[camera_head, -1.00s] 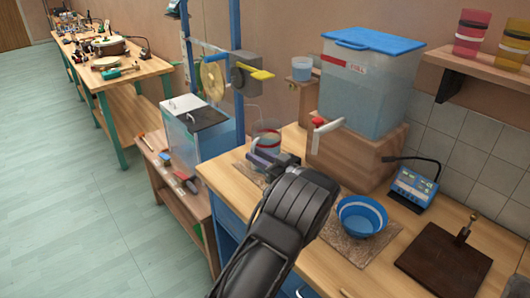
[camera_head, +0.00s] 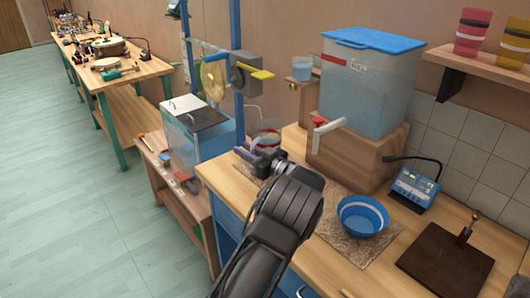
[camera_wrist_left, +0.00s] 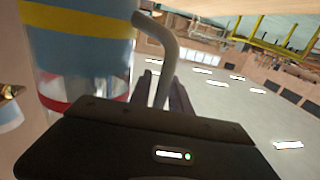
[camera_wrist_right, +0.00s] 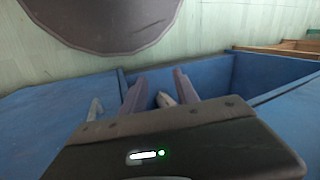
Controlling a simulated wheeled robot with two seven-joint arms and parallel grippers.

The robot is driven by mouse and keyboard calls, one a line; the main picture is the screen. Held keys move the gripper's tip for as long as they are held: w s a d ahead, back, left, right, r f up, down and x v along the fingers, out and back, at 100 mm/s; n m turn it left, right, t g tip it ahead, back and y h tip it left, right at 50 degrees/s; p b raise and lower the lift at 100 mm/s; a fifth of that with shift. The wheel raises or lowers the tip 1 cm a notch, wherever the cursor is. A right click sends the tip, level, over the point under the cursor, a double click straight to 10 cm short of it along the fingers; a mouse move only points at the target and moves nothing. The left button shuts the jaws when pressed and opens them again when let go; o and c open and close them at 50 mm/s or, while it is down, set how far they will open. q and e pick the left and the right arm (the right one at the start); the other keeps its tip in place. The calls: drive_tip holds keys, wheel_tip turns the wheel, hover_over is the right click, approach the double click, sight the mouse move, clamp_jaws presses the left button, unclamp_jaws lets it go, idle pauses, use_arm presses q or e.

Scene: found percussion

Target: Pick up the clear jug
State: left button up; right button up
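The clear jug (camera_head: 266,141) stands upright at the left end of the wooden bench, partly hidden behind my left gripper. In the left wrist view the jug (camera_wrist_left: 80,63) is close on the left, with blue, yellow and red bands. Its grey curved handle (camera_wrist_left: 166,48) reaches down between my left fingers. My left gripper (camera_head: 250,157) is at the jug's near side in the head view; its fingers (camera_wrist_left: 163,88) look open around the handle. My right gripper (camera_wrist_right: 160,85) is open and empty, seen only in its wrist view, above blue panels.
A large water tank (camera_head: 365,90) with a tap sits on a wooden block (camera_head: 350,160) right of the jug. A blue bowl (camera_head: 362,217), a blue device (camera_head: 414,187) and a dark board (camera_head: 445,262) are on the bench. A small cup (camera_head: 301,69) stands behind.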

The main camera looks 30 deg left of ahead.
use_arm(q)
clamp_jaws()
idle(1.3)
drive_tip(key=shift+r, duration=0.1)
